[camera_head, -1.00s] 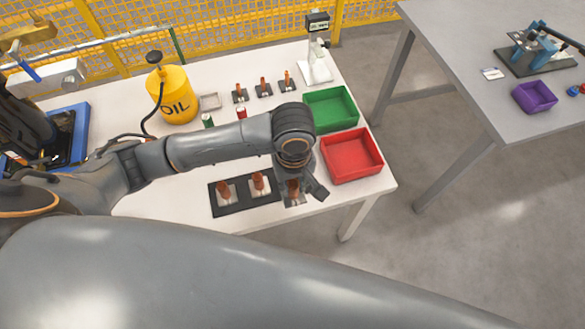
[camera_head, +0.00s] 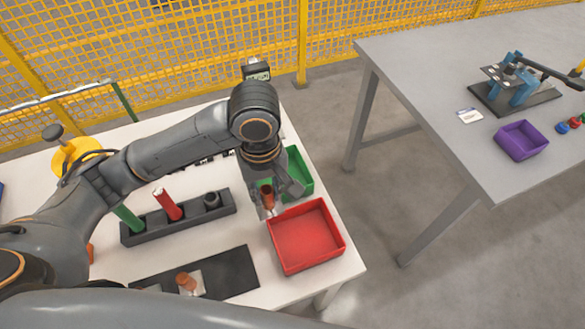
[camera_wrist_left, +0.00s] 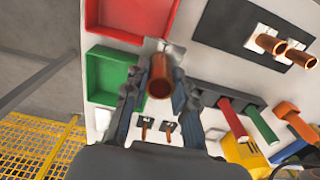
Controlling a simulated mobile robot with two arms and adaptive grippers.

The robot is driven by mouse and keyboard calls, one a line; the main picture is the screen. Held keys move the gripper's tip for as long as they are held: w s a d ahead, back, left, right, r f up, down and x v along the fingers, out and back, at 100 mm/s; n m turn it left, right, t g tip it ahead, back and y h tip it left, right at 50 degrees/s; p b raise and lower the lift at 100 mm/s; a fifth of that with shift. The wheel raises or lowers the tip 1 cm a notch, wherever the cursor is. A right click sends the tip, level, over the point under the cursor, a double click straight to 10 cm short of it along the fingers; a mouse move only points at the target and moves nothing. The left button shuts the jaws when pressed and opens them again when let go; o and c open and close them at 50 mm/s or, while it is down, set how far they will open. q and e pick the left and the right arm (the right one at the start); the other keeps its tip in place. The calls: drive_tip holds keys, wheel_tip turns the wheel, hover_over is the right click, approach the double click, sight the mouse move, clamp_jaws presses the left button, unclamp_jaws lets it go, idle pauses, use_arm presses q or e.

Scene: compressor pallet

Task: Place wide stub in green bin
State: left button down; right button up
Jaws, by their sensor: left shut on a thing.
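My left gripper (camera_head: 272,208) is shut on a copper-coloured stub (camera_head: 267,196), held above the white table between the red bin and the green bin. In the wrist view the stub (camera_wrist_left: 160,80) sits between the two fingers (camera_wrist_left: 155,90), with a pale plate at its far end. The green bin (camera_head: 303,168) is just behind and right of the gripper, partly hidden by it; in the wrist view it is left of the gripper (camera_wrist_left: 112,55). The stub appears outside the green bin's walls. My right gripper is not in view.
The red bin (camera_head: 338,240) stands at the table's front right corner, close to the gripper. A black mat (camera_head: 235,272) bears more copper stubs (camera_wrist_left: 268,42). A dark rack (camera_head: 190,222) holds green and red tubes. A yellow oil can (camera_head: 72,155) stands at the left.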

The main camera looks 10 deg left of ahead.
use_arm(q)
drive_tip(key=w+f, duration=0.3)
drive_tip(key=w, duration=0.1)
drive_tip(key=w+a+f, duration=0.1)
drive_tip(key=w+f, duration=0.2)
drive_tip(key=w, duration=0.2)
drive_tip(key=w+f+b, duration=0.1)
drive_tip(key=w+f, duration=0.2)
drive_tip(key=w, duration=0.2)
drive_tip(key=shift+a+f, duration=0.15)
drive_tip(key=shift+a, duration=0.25)
wheel_tip(320, 180, down, 3)
drive_tip(key=shift+f, duration=0.2)
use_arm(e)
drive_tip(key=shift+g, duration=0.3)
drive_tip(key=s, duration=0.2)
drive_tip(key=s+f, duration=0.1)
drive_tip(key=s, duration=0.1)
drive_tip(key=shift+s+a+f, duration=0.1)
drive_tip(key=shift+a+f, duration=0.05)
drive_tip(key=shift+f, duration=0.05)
